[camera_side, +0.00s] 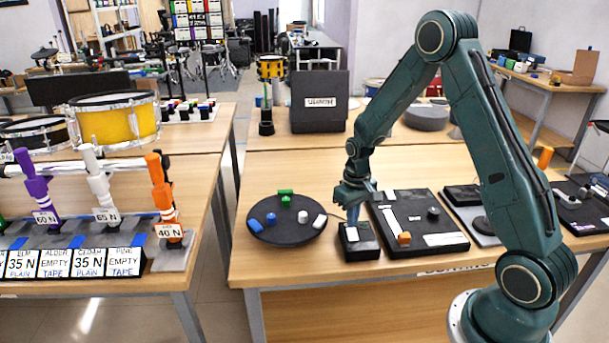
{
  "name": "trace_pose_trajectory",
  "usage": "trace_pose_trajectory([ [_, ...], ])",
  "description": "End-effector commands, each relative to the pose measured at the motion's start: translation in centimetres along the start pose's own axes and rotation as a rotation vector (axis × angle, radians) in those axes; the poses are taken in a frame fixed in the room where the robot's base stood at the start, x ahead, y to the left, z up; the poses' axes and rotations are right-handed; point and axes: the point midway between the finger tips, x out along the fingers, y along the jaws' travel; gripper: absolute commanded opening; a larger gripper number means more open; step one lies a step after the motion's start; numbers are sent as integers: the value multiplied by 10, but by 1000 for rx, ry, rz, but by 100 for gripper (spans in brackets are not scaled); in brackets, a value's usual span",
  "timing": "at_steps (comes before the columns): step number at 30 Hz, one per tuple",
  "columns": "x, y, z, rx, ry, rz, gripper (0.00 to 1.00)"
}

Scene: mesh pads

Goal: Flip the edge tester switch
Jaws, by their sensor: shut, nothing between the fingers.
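Any switch there is hidden or too small to make out.
A larger black panel (440,222) with a knob and an orange block (404,239) lies close right of the box. A round black pad (290,234) with several small blocks lies to the left. A dark case (319,119) stands behind. The table between is clear.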

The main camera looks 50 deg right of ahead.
Motion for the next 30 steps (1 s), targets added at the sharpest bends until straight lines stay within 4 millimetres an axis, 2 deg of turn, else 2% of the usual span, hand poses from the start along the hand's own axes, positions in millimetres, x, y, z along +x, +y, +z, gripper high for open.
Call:
trace_pose_trajectory([
  [30,10,0,0,0,-1,0,0],
])
